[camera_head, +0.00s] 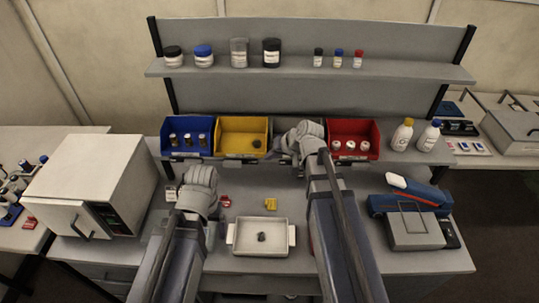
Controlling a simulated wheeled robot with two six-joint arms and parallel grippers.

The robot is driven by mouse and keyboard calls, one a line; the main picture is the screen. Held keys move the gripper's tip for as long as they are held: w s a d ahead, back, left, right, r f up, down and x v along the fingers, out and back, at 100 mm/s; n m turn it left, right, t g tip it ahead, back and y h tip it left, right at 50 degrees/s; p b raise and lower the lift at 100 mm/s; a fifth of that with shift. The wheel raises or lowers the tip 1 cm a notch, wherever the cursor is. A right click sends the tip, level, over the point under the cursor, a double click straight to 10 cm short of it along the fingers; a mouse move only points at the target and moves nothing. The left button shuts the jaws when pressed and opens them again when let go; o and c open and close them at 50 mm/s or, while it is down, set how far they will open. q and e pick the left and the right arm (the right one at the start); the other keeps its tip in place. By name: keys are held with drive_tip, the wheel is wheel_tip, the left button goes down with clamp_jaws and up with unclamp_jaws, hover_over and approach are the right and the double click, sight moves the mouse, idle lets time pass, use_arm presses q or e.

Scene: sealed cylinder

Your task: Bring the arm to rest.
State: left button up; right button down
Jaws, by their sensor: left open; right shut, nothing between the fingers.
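My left arm comes in from the lower left, and its gripper (197,192) is over the bench between the white oven and the tray. Its fingers are small and partly hidden by my arm; it is open. My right arm reaches up the middle to the bins, and its gripper (288,145) is between the yellow bin (243,153) and the red bin (352,155). It is shut and empty. A white tray (238,238) with a small dark piece (262,237) in it stands between my arms, apart from both grippers.
A blue bin (187,152) with vials stands left of the yellow bin. A shelf (420,70) with several jars is above. A white oven (95,185) is at left, a blue-and-grey device (415,228) at right. White bottles (403,135) stand at the bench's back right.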

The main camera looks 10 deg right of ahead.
drive_tip(key=s+a+f+n+g+h+b, duration=0.2)
drive_tip(key=s+a+f, duration=0.3)
drive_tip(key=s, duration=0.5)
drive_tip(key=s+a+f+n+g+h+b, duration=0.3)
drive_tip(key=s+a+f+g+b, duration=0.1)
drive_tip(key=s, duration=0.6)
wheel_tip(320, 180, down, 3)
drive_tip(key=shift+a+r+n+h+b, duration=0.15)
drive_tip(key=shift+a+n+h+b, duration=0.2)
drive_tip(key=shift+a+b, duration=0.6)
drive_tip(key=shift+a, duration=0.25)
